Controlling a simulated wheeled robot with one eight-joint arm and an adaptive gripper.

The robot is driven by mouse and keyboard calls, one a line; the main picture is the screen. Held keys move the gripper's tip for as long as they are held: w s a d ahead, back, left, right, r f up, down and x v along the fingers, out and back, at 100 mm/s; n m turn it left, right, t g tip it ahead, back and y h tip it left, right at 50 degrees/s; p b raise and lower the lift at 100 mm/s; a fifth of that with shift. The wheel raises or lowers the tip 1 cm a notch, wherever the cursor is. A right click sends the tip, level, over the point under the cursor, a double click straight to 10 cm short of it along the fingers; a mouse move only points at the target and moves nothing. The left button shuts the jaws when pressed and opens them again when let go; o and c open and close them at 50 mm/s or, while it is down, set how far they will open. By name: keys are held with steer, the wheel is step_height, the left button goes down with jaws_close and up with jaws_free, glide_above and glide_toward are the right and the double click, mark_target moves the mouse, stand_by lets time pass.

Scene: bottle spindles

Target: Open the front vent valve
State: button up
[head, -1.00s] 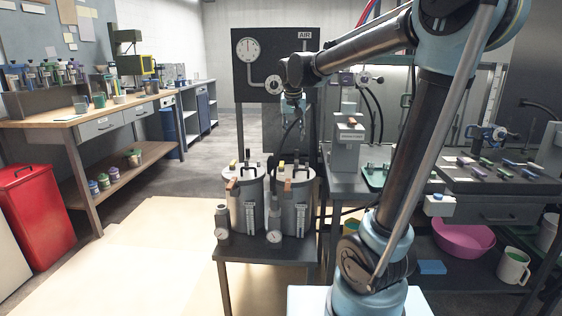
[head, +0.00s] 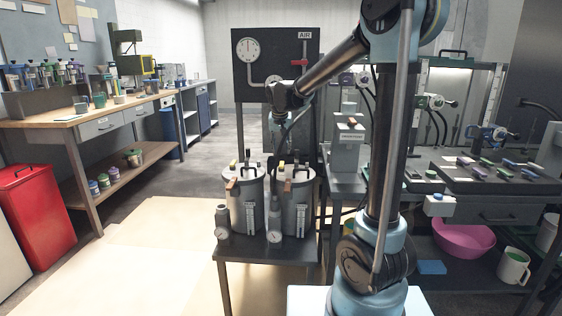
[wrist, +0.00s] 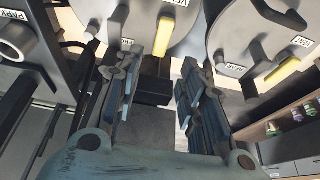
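Two grey cylindrical pots stand side by side on a small dark table, the left pot (head: 246,210) and the right pot (head: 296,212). Each lid carries a yellow lever, the left yellow lever (head: 233,163) and the right yellow lever (head: 281,165). In the wrist view one yellow lever (wrist: 166,33) lies just beyond my fingertips, near a partly cut-off VENT label. The other yellow lever (wrist: 283,70) lies to the right, near another VENT label (wrist: 302,41). My gripper (wrist: 174,72) is open, its fingers apart. I see no contact with a lever. In the head view its fingers are hard to make out.
Orange levers (head: 231,185) and gauges (head: 275,237) are on the pots' near sides. An AIR panel (head: 241,75) with a red lever (head: 299,62) stands behind. A dark bench (head: 490,187) with tools is at right. Open floor lies at left.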

mark_target(282, 162)
steer(key=x, duration=0.7)
steer(key=shift+w+f, duration=0.1)
steer(key=shift+f, duration=0.15)
